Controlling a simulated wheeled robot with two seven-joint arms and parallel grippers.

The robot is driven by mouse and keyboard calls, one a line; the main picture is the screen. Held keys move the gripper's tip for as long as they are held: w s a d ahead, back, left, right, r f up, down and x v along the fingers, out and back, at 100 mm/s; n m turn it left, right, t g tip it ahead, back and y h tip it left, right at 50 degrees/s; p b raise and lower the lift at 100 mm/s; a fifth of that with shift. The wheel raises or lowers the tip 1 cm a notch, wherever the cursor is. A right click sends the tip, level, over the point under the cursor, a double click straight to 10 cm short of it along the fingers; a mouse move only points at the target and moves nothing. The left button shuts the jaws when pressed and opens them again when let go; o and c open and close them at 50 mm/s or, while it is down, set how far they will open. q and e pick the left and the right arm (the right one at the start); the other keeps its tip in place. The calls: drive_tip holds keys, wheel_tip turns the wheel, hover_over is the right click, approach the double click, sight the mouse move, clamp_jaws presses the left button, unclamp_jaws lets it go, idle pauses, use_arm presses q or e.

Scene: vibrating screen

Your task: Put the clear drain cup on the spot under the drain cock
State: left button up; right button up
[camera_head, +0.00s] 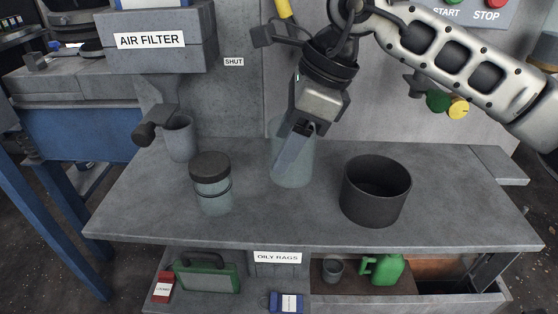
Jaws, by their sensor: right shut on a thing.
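A tall clear, bluish-grey cup (300,172) is at the middle of the grey bench. My right gripper (297,148) comes down over it from above and is shut on its wall. The cup looks upright with its bottom at or just above the bench top; I cannot tell if it touches. The gripper hides part of its rim. A dark tap-like fitting, apparently the drain cock (155,125), is under the AIR FILTER box (160,42) at left. A small grey cup (180,140) is just right of this fitting. My left gripper is not in view.
A clear jar with a dark lid (211,182) stands left of the held cup. A wide dark open pot (375,190) stands to its right. The bench top (270,222) is clear along its front. A shelf below holds a green can (384,269).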

drive_tip(key=w+f, duration=0.1)
drive_tip(key=f, duration=0.1)
drive_tip(key=w+a+f, duration=0.1)
drive_tip(key=w+f, duration=0.1)
drive_tip(key=w+a+f+p, duration=0.1)
drive_tip(key=f, duration=0.1)
drive_tip(key=shift+w, duration=0.15)
drive_tip(key=shift+d+f, duration=0.1)
drive_tip(key=shift+f, duration=1.3)
drive_tip(key=shift+f, duration=0.1)
drive_tip(key=shift+f, duration=0.15)
drive_tip(key=o, duration=0.9)
drive_tip(key=shift+o, duration=0.2)
